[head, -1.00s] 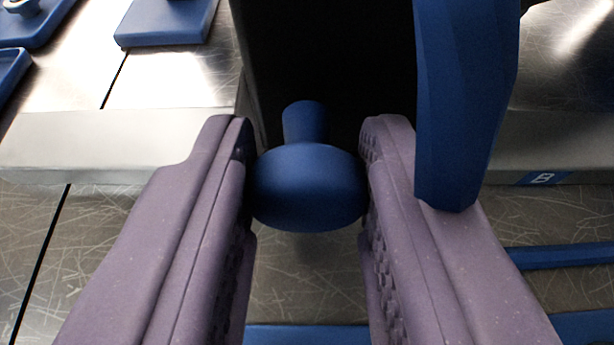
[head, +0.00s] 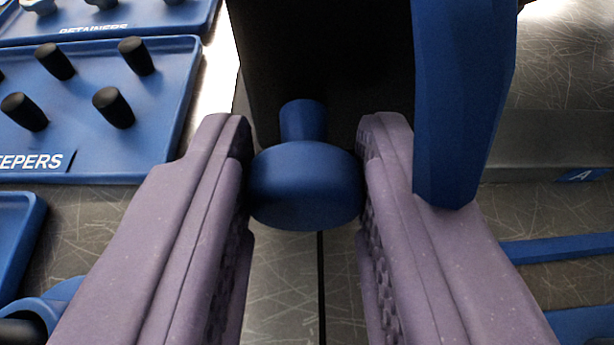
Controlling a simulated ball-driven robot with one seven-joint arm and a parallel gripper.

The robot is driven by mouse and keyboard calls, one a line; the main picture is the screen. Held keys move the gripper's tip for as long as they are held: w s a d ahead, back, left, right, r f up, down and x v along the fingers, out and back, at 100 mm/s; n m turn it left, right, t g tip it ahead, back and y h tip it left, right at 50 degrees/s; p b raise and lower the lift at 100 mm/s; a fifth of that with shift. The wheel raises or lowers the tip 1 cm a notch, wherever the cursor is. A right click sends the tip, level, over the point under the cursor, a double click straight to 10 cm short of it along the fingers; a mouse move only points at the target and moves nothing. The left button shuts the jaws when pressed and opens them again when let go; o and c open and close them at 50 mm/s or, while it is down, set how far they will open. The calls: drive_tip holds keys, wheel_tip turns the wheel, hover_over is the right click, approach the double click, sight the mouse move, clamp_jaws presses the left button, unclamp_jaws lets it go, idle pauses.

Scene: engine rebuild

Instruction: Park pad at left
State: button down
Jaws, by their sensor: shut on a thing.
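My gripper (head: 306,185) is shut on a round blue knob (head: 306,190) with a narrower blue neck behind it. A large black block (head: 325,50), which may be the pad, is just beyond the knob. It seems joined to the knob, but I cannot see the join. A blue bar (head: 462,100) hangs beside the right finger and hides part of the view. The underside of the black block is hidden.
A blue tray marked "EEPERS" (head: 80,160) with several black pegs lies at left, with a retainers tray (head: 120,28) behind it. A blue tray edge (head: 20,235) and a blue ring-like part (head: 50,305) are nearer. A blue "A" label (head: 582,175) is at right. Scratched metal lies below.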

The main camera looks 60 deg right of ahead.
drive_tip(key=c, duration=1.1)
unclamp_jaws()
drive_tip(key=shift+w+a+r, duration=0.15)
drive_tip(key=shift+o, duration=1)
drive_tip(key=shift+w+a, duration=0.1)
drive_tip(key=p+v, duration=0.2)
drive_tip(key=v, duration=0.5)
drive_tip(key=shift+s+a, duration=0.3)
